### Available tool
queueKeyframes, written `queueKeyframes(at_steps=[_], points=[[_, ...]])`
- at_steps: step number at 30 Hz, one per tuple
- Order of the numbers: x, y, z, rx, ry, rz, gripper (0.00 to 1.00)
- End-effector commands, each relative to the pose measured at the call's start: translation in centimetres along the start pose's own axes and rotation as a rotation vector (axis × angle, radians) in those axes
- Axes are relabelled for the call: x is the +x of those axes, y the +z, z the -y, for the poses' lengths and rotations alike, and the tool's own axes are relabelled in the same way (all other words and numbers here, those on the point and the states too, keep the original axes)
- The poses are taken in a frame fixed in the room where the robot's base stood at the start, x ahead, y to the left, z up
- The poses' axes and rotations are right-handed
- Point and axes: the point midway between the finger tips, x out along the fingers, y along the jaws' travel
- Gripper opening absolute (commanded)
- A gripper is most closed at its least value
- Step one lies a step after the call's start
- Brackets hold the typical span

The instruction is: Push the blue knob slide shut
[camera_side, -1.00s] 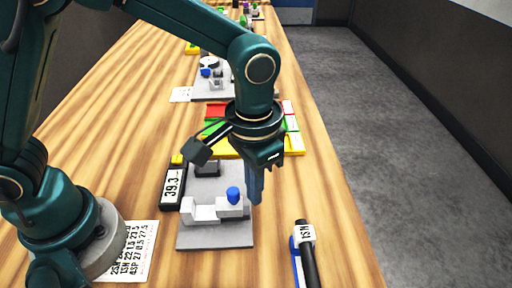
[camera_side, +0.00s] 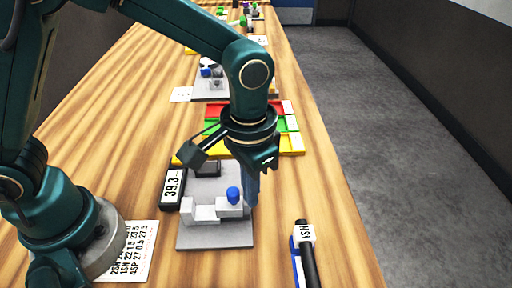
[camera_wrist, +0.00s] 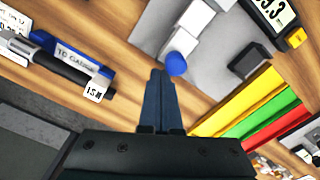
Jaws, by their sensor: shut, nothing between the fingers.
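The blue knob (camera_side: 233,195) stands on a light grey slide block (camera_side: 229,211) on a grey base plate (camera_side: 216,238). It also shows in the wrist view (camera_wrist: 176,63), just beyond my fingertips. My gripper (camera_side: 252,200) is shut and empty, pointing down at the right side of the slide, close beside the knob. In the wrist view my shut fingers (camera_wrist: 159,82) are beside the block and the knob. I cannot tell whether they touch it. A white block (camera_side: 199,210) sits at the left on the same plate.
A display reading 39.3 (camera_side: 172,188) lies left of the plate. Red, green and yellow trays (camera_side: 284,139) lie behind. A black marker-like tool (camera_side: 307,258) on a blue holder lies front right. A printed sheet (camera_side: 138,250) lies by my base. Bare wood lies right of the plate.

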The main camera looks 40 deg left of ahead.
Motion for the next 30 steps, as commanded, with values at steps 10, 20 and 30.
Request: queueKeyframes(at_steps=[10,20,30], points=[[0.0,0.9,0.5,-0.001,0.0,0.0,0.0],[0.0,1.7,1.0,0.0,0.0,0.001,0.0],[0.0,2.5,1.5,0.0,0.0,0.0,0.0]])
